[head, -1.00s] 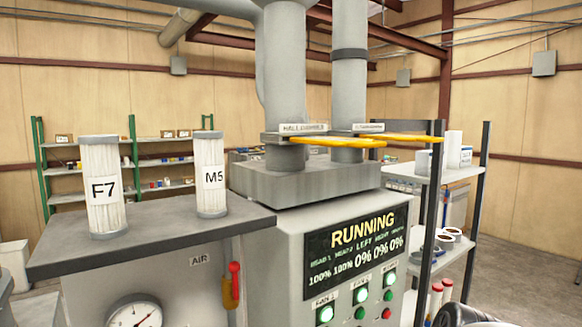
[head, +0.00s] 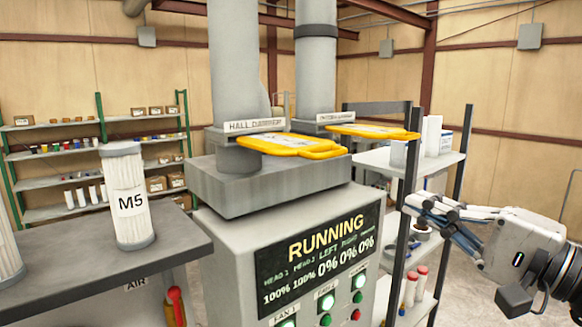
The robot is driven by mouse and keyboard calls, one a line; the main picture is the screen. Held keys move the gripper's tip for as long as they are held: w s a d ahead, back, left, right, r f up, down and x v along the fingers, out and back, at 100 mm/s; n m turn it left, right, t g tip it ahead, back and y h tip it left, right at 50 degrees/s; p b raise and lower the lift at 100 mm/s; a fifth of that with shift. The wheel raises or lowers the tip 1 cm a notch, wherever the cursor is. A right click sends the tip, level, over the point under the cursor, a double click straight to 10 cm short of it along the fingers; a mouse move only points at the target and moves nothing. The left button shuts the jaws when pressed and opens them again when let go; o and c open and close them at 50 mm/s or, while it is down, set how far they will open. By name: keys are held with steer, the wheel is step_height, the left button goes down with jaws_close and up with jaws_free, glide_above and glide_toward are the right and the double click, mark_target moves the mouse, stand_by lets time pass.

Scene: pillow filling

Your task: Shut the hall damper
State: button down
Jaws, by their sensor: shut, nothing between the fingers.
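The hall damper is a yellow flat handle (head: 290,145) on the left grey duct, under a label plate reading "HALL DAMPER" (head: 254,126). The handle sticks out to the right of the duct. A second yellow handle (head: 372,131) is on the right duct; its label is too small to read surely. My gripper (head: 425,208) is at the right, in front of the shelf rack, with its fingers pointing left. It is shut and empty, below and to the right of both handles, apart from them.
A machine panel (head: 318,250) reads "RUNNING", with lit green buttons below. A white filter marked M5 (head: 127,195) stands on the dark bench top (head: 90,262) at the left. A dark-posted shelf rack (head: 408,175) stands behind my gripper.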

steer(key=r, duration=0.2)
steer(key=p, duration=0.4)
glide_toward(343, 154)
steer(key=shift+t, duration=0.3)
steer(key=x, duration=0.6)
steer(key=shift+w+a, duration=0.2)
steer(key=shift+a, duration=0.15)
steer(key=shift+w+a, duration=0.1)
steer(key=f+b+x, duration=0.1)
steer(key=b+x, duration=0.1)
steer(key=x, duration=0.3)
steer(key=f+b+x, duration=0.1)
steer(key=b+x, duration=0.2)
steer(key=x, duration=0.2)
steer(key=f+b+x, duration=0.1)
steer(key=b+x, duration=0.2)
steer(key=x, duration=0.2)
steer(key=shift+w+a+f, duration=0.1)
steer(key=shift+w+a, duration=0.1)
steer(key=shift+w, duration=0.25)
